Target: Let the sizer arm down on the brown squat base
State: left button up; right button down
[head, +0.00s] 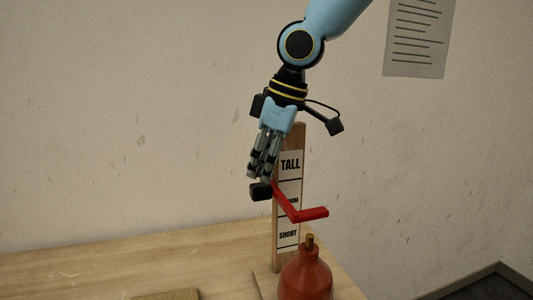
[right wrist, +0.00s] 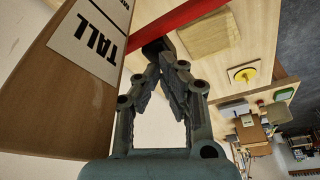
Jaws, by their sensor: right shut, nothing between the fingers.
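The sizer is an upright wooden post (head: 288,252) with labels reading TALL and SHORT, and a middle label partly covered. Its red arm (head: 308,214) sticks out to the right between the middle and SHORT labels. The brown squat base (head: 306,275) is reddish brown with a brass stem on top, below the arm's right end. A gap shows between them. My right gripper (head: 262,178) is shut and empty, pointing down at the black knob (head: 260,191) on the arm's left end. In the right wrist view the fingertips (right wrist: 166,62) meet close to the dark knob and red arm (right wrist: 190,26).
The wooden table (head: 190,255) is mostly bare at left. The right wrist view also shows a yellow disc (right wrist: 245,75) and a green item (right wrist: 283,94). A wall is behind.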

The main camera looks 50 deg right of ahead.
notch_tip(320, 180, up, 12)
jog(key=p, duration=1)
jog(key=shift+s+f, duration=0.1)
